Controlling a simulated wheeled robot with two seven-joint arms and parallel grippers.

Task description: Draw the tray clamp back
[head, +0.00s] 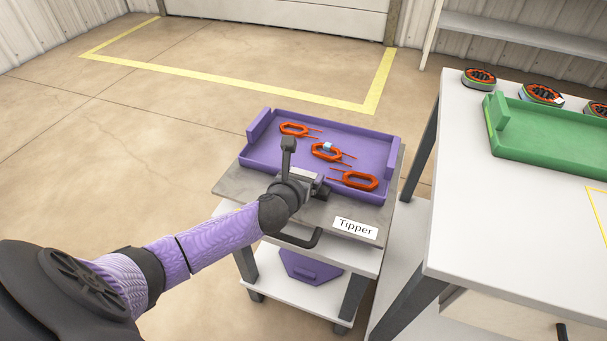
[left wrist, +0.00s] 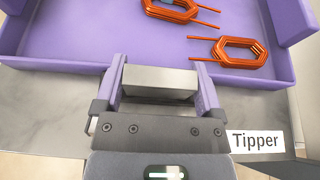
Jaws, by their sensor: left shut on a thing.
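The purple tray (head: 370,145) lies on the grey top of the cart labelled Tipper and holds orange wire coils. The tray clamp shows as a grey metal block (left wrist: 160,82) at the middle of the tray's near edge. My left gripper (head: 315,182) is at that near edge. In the left wrist view its two purple fingers (left wrist: 160,90) are on either side of the block and shut on it. The block's underside is hidden, and I cannot tell whether it touches the tray wall. My right gripper is not in view.
The cart has a dark handle (head: 300,240) at its front and a Tipper label (head: 355,228). A white table (head: 470,210) stands close at the right, with a green tray (head: 545,150) and several round parts. The floor left of the cart is clear.

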